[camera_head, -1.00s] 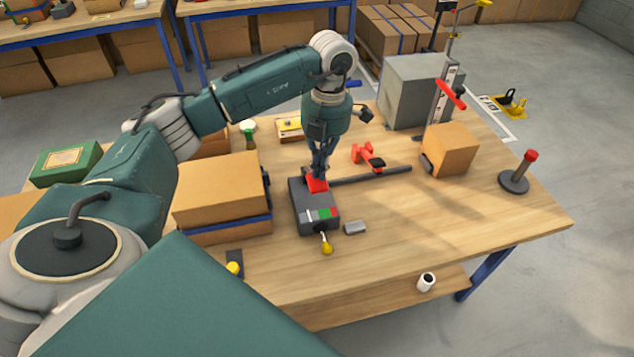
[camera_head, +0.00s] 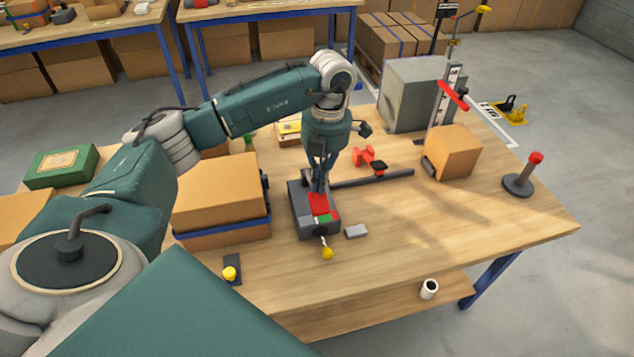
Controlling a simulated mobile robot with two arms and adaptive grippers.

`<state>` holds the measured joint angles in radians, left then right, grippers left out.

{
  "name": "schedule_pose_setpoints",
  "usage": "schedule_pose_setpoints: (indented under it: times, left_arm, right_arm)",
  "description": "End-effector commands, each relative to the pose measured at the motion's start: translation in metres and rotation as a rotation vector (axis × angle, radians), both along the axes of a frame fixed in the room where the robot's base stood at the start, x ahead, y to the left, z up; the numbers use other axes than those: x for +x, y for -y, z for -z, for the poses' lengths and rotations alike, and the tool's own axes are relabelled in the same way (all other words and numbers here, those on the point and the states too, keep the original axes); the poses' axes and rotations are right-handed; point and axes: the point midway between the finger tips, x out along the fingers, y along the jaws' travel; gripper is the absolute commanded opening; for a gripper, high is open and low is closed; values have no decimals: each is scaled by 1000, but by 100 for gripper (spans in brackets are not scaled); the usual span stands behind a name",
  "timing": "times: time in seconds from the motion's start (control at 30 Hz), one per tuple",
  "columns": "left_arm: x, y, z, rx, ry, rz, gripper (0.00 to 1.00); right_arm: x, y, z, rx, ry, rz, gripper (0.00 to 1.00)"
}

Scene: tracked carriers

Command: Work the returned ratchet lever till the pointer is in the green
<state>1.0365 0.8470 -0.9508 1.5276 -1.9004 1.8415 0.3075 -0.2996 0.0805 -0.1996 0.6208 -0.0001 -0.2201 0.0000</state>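A dark grey box-shaped device (camera_head: 300,222) stands on the workbench, with a red flat part (camera_head: 319,204) on its top; I take this for the lever's end. Just in front of the red part a green patch (camera_head: 326,217) of the scale shows. I cannot make out the pointer or where it stands. A short stem with a yellow ball (camera_head: 327,253) sticks out of the device's front. My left gripper (camera_head: 318,187) points down at the rear edge of the red part, very close or touching. Its finger gap is too small to judge. My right gripper is out of view.
A cardboard box (camera_head: 218,190) stands left of the device, and a small grey block (camera_head: 356,231) lies to its right. A dark bar (camera_head: 375,178) and a red clamp-like tool (camera_head: 368,158) lie behind.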

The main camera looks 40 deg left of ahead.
Motion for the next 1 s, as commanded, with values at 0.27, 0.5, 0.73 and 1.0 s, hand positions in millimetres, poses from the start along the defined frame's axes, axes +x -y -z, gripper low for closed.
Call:
schedule_pose_setpoints:
  times: [0.27, 0.5, 0.73, 1.0]
  left_arm:
    - [11, 4, -4, -2, 0, 1, 0]
    - [30, 8, -10, -1, 0, 1, 0]
    - [29, 8, -10, -1, 0, 1, 0]
    - [33, 9, -42, -2, 3, 2, 0]
  right_arm:
    - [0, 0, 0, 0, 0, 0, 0]
    - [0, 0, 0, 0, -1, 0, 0]
    - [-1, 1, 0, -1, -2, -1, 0]
    - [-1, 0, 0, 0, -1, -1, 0]
